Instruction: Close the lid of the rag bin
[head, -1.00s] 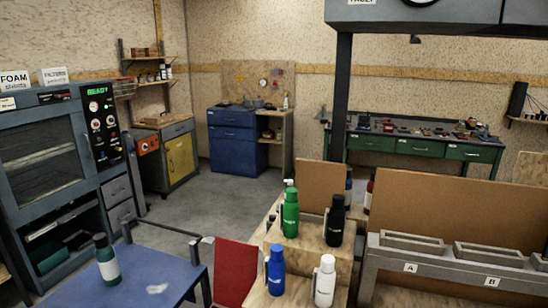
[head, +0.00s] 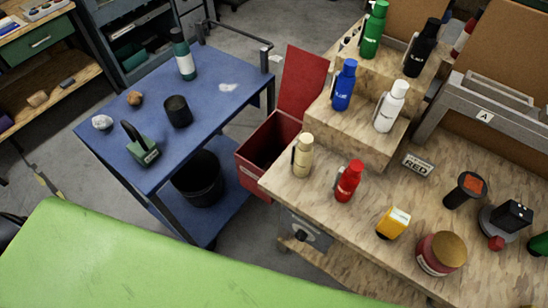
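The rag bin (head: 250,162) is a red box on the floor between the blue table and the wooden bench. Its red lid (head: 303,80) stands raised at the back, leaning up beside the bench steps. The dark inside of the bin shows, so it is open. The bench corner hides part of its right side. A small pale label is on its front. Neither of my grippers is in view.
The blue table (head: 225,98) on the left holds a bottle, a black cup and a green tool. The wooden bench (head: 330,225) on the right carries several bottles. A green surface (head: 150,265) fills the near left. A black bucket (head: 198,180) sits on the table's lower shelf.

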